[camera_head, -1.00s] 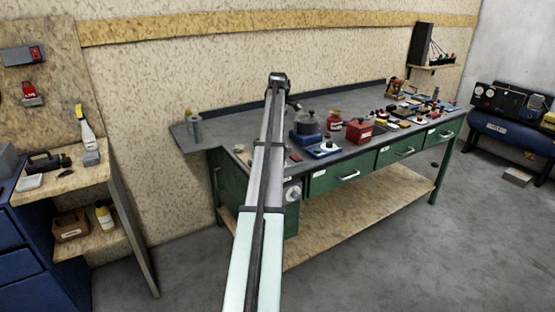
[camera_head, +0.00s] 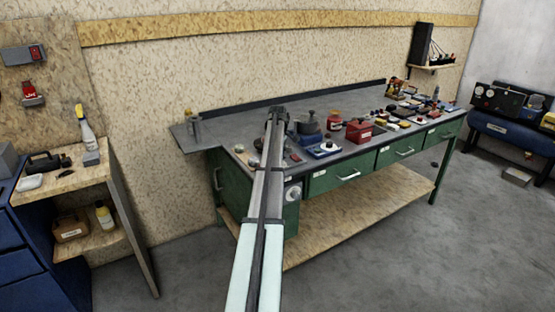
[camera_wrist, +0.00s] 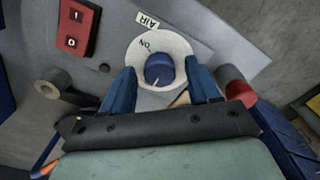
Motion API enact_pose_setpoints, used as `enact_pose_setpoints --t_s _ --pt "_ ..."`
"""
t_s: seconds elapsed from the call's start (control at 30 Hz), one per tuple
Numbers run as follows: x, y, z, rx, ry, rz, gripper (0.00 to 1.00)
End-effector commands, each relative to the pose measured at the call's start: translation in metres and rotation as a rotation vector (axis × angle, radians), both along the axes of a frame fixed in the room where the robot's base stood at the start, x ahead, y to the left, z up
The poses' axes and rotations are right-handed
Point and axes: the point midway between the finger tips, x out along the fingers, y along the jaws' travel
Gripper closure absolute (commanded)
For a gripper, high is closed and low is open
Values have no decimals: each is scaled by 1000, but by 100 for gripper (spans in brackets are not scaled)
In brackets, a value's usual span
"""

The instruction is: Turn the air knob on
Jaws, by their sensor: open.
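The air knob (camera_wrist: 159,69) is a round blue knob with a white pointer line, set in a white ring marked "ON". A white label (camera_wrist: 147,20) reading "AIR" is beside the ring. The knob's pointer is at its lower edge in the wrist view, away from the "ON" mark. My gripper (camera_wrist: 161,75) is open, with one blue finger on each side of the knob and ring. I cannot tell whether the fingers touch it. In the head view my gripper's end (camera_head: 278,113) is over the near left part of the bench; I cannot make out the knob there.
A red switch plate (camera_wrist: 77,27) is left of the knob, and a grey cylinder (camera_wrist: 53,86) and a red cylinder (camera_wrist: 238,88) flank the gripper. The green bench (camera_head: 340,90) carries a red box (camera_head: 359,131) and several small items on its right.

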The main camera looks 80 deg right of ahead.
Motion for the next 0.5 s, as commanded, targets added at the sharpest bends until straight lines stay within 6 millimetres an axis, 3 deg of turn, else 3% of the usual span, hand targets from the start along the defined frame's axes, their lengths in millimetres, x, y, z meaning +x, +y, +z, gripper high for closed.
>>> enact_pose_setpoints --t_s 0.27,0.5 --pt "0 0 -1 0 0 0 39" --pt "0 0 -1 0 0 0 61"
